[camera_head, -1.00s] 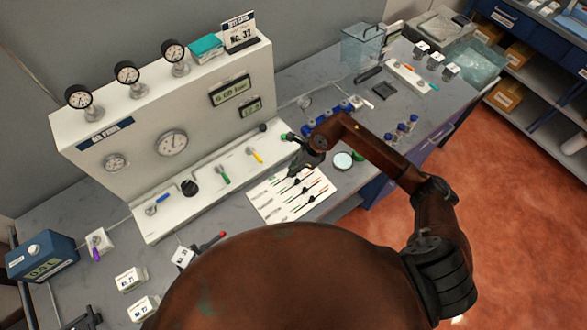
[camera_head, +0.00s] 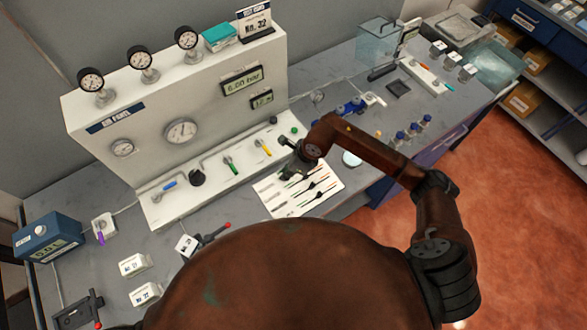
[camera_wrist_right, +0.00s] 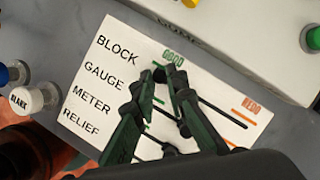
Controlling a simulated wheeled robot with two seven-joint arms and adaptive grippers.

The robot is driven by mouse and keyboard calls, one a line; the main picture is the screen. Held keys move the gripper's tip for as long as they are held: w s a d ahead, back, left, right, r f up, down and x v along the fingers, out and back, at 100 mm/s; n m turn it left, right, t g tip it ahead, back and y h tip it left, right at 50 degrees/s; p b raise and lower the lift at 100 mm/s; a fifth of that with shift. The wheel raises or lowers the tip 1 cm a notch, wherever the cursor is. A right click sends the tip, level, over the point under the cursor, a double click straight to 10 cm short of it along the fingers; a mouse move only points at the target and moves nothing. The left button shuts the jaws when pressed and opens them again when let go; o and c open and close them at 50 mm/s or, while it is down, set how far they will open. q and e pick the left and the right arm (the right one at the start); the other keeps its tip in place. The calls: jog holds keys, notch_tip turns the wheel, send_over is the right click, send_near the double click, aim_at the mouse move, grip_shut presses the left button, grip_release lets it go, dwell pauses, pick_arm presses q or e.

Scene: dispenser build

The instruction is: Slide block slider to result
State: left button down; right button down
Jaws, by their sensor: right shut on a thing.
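A white slider card (camera_head: 275,202) lies on the bench in front of the panel. In the right wrist view the card (camera_wrist_right: 80,90) has rows labelled BLOCK, GAUGE, METER and RELIEF, with a green column heading and an orange one. My right gripper (camera_head: 291,158) is over the card's panel-side edge. In the wrist view its dark green fingers (camera_wrist_right: 165,78) come down at the BLOCK row, near the green end. They are shut on the block slider, whose small dark knob is mostly hidden between them. Lower slider knobs show partly beside the fingers. My left gripper is out of view.
The white gauge panel (camera_head: 180,100) with coloured valve handles rises just behind the card. Several blue-capped bottles (camera_head: 413,131) and a round dish (camera_head: 352,158) are to the right. In the wrist view a BLANK knob (camera_wrist_right: 30,98) and green button (camera_wrist_right: 314,38) are near.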

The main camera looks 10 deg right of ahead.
jog(key=shift+a, duration=0.2)
jog(key=c, duration=2)
grip_release()
jog(key=shift+a, duration=0.1)
jog(key=shift+c, duration=0.2)
jog(key=shift+o, duration=0.7)
jog(key=v, duration=1.2)
jog(key=shift+d, duration=0.2)
